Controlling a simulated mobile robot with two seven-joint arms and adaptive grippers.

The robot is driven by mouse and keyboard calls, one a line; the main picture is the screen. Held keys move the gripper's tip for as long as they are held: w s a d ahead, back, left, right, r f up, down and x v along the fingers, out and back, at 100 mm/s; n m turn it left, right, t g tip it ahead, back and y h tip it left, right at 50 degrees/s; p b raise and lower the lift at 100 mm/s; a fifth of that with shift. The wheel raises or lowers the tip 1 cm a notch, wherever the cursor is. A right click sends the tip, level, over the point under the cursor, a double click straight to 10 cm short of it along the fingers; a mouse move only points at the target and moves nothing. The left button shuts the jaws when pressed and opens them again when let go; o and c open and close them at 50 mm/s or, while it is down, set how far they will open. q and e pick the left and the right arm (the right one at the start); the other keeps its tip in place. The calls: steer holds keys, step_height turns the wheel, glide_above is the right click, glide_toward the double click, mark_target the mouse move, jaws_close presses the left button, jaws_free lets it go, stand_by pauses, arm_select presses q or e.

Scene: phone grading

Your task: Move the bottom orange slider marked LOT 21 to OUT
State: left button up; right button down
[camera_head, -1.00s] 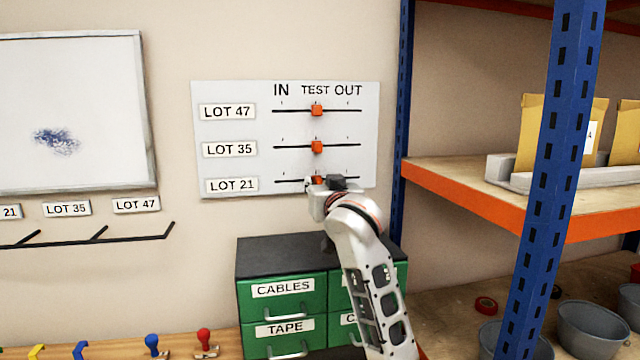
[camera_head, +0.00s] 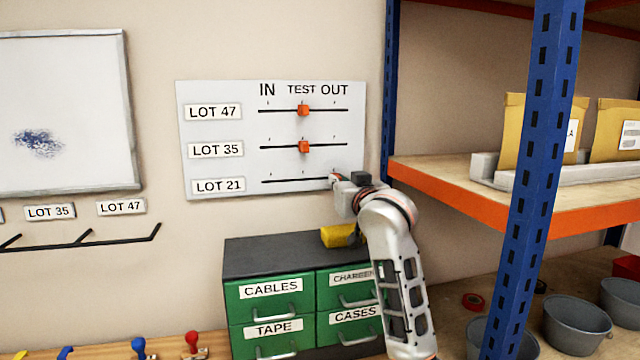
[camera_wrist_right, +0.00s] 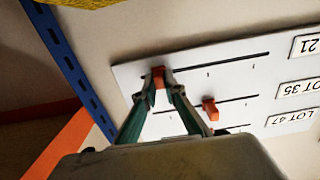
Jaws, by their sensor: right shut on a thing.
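The white board (camera_head: 225,95) on the wall has three horizontal tracks under the marks IN, TEST and OUT. The bottom slider, LOT 21, is mostly hidden behind my right gripper (camera_head: 335,181) in the head view. In the right wrist view, which is turned over, the orange LOT 21 slider (camera_wrist_right: 158,76) sits between my fingertips near the left end of its track (camera_wrist_right: 220,62). That end is below OUT (camera_head: 334,90) in the head view. My right gripper is shut on this slider. The LOT 47 slider (camera_head: 303,110) and LOT 35 slider (camera_head: 304,147) stand at TEST.
A green drawer cabinet (camera_head: 272,308) stands below the board, with a yellow thing (camera_head: 340,236) on its top near my right arm. A blue shelf post (camera_head: 391,90) and an orange-edged shelf (camera_head: 450,190) are close on the right. A whiteboard (camera_head: 75,100) hangs at left.

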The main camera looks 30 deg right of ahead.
steer(key=shift+d, duration=0.15)
steer(key=c, duration=2.1)
jaws_free()
steer(key=shift+s+d, duration=0.1)
steer(key=v, duration=1.2)
steer(key=shift+f, duration=0.1)
